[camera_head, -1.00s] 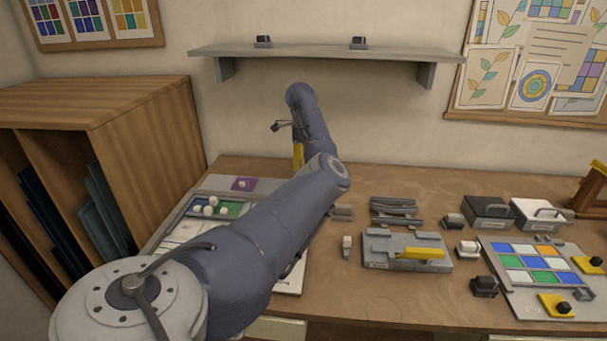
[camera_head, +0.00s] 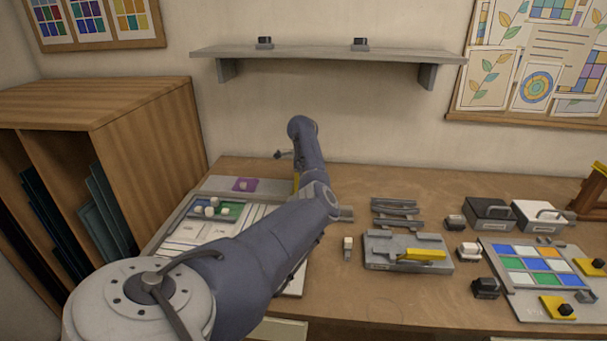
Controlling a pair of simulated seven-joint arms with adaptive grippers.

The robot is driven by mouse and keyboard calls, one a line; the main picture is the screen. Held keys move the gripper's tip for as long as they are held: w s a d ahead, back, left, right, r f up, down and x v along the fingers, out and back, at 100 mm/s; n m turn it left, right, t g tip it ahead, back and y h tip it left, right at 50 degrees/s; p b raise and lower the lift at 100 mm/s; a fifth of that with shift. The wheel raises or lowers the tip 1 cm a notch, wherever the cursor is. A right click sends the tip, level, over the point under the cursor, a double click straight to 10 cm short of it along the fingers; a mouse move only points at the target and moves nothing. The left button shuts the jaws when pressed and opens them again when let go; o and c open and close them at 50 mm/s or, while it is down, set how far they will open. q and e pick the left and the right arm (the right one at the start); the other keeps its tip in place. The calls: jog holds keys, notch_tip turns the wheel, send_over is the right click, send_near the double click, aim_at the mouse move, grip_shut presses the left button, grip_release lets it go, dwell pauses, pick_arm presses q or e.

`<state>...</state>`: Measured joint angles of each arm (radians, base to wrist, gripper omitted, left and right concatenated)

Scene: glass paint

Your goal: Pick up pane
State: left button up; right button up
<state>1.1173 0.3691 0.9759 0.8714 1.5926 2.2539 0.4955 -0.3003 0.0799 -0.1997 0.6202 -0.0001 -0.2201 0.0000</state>
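A purple pane (camera_head: 243,184) with a white knob lies on a grey board at the back left of the bench. A grid of blue, white, green and orange panes (camera_head: 515,264) lies on a light board at the right. My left arm reaches from the bottom left across the bench. Its gripper is hidden, and it also hides part of the left board. My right gripper is out of view.
A grey fixture with a yellow handle (camera_head: 421,254) stands mid-bench, with grey racks (camera_head: 396,212) behind it. Two boxes, black (camera_head: 489,212) and white (camera_head: 538,215), stand at the back right. A wooden cabinet (camera_head: 150,145) stands left; a shelf (camera_head: 325,53) hangs above.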

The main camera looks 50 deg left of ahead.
pick_arm(q)
jog(key=shift+f, duration=0.35)
jog(key=shift+c, duration=0.2)
grip_shut()
